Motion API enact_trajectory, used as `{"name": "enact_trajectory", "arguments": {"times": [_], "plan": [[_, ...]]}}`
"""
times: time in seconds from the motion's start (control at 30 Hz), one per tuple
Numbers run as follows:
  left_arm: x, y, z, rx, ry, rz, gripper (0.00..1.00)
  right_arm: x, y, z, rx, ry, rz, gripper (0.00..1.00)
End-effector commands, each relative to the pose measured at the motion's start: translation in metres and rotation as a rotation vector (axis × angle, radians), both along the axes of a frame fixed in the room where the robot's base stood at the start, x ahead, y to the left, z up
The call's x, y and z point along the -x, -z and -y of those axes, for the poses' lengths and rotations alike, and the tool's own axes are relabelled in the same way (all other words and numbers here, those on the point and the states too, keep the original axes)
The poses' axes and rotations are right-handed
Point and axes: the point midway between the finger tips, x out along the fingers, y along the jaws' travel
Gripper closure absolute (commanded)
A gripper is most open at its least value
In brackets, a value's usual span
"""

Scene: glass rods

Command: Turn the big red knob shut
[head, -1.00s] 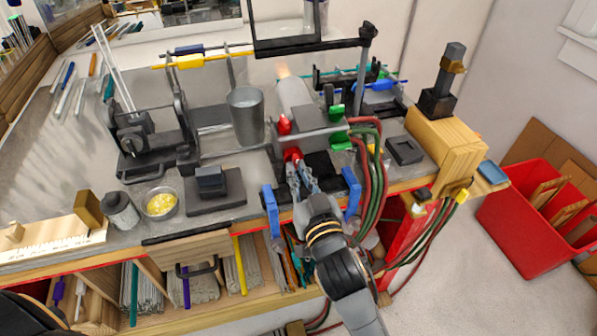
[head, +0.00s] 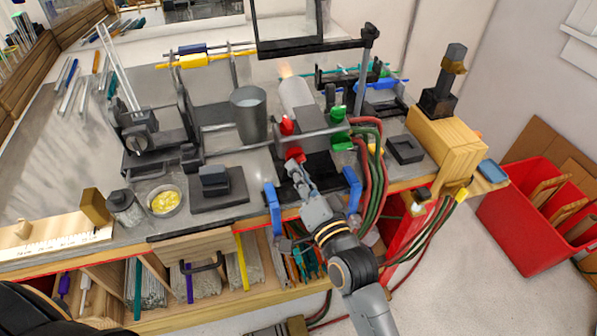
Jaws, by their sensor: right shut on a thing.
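The big red knob (head: 294,154) sits low at the front of the torch, at the bench's front edge. My right gripper (head: 294,165) is shut on it from the front, and its fingers hide part of the knob. A smaller red knob (head: 287,125) stands above and behind it, apart from my gripper. Green knobs (head: 338,112) are to its right. The torch barrel (head: 295,93) points away, with a faint orange glow at its tip. My left gripper is not in view.
Blue uprights (head: 352,188) flank my right gripper on both sides. Red and green hoses (head: 376,165) hang close on the right. A grey cup (head: 248,115) and a black block on a plate (head: 216,182) stand to the left.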

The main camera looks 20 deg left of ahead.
Motion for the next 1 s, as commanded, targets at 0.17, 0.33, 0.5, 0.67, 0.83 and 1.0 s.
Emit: {"name": "enact_trajectory", "arguments": {"times": [0.17, 0.33, 0.5, 0.67, 0.83, 1.0], "plan": [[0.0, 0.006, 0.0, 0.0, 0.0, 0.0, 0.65, 0.0, 0.003, 0.0, -0.135, -0.028, -0.095, 1.0], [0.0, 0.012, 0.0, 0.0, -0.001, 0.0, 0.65, 0.001, 0.003, 0.0, -0.266, -0.057, -0.184, 1.0], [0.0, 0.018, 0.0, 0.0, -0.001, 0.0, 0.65, 0.001, 0.002, -0.001, -0.39, -0.084, -0.268, 1.0], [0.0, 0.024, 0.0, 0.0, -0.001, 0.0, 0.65, 0.002, 0.002, -0.001, -0.491, -0.106, -0.339, 1.0], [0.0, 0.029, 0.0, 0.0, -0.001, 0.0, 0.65, 0.002, 0.001, -0.001, -0.575, -0.124, -0.396, 1.0], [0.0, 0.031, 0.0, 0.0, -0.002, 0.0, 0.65, 0.002, 0.0, -0.001, -0.631, -0.136, -0.433, 1.0]]}}
